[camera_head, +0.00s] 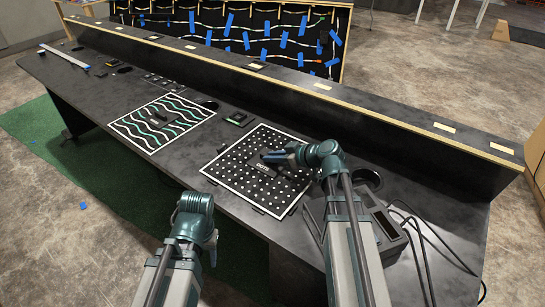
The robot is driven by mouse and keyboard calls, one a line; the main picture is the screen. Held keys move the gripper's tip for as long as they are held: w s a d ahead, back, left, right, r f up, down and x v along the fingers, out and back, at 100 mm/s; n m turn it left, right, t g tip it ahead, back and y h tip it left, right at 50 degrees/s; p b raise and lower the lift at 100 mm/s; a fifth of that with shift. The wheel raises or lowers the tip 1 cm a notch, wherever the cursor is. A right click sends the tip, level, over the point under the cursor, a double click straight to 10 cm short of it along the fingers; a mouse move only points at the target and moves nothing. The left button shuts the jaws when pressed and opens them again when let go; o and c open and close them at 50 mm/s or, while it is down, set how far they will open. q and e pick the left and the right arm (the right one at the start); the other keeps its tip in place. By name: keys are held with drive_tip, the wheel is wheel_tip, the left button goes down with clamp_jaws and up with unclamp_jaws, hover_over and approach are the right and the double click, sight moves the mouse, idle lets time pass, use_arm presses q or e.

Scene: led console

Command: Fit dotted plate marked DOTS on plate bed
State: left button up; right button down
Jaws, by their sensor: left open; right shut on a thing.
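The dotted plate (240,181) is a black square with rows of white dots and a white border, on the console right of centre. A dark raised label or handle reading DOTS (262,167) is at its middle. My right gripper (268,157) is shut on the plate at this middle part; its arm crosses the plate's right side. Dark edges and small tabs show around the plate, but I cannot tell whether it is seated in the plate bed or just above it. My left gripper (213,247) is open, in front of the console's front edge, away from the plate.
A wavy-lined plate (161,122) lies to the left on the console (110,100). A grey device (388,228) with cables is at the right. A wood-edged raised ledge (300,82) runs along the back.

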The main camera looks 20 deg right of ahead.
drive_tip(key=c, duration=0.7)
unclamp_jaws()
drive_tip(key=p+v, duration=0.6)
drive_tip(key=v, duration=0.6)
drive_tip(key=shift+s+d+r, duration=0.15)
drive_tip(key=shift+s+r, duration=0.15)
drive_tip(key=shift+s+d+r+p, duration=0.15)
drive_tip(key=shift+s+d+p, duration=0.15)
drive_tip(key=shift+s, duration=0.1)
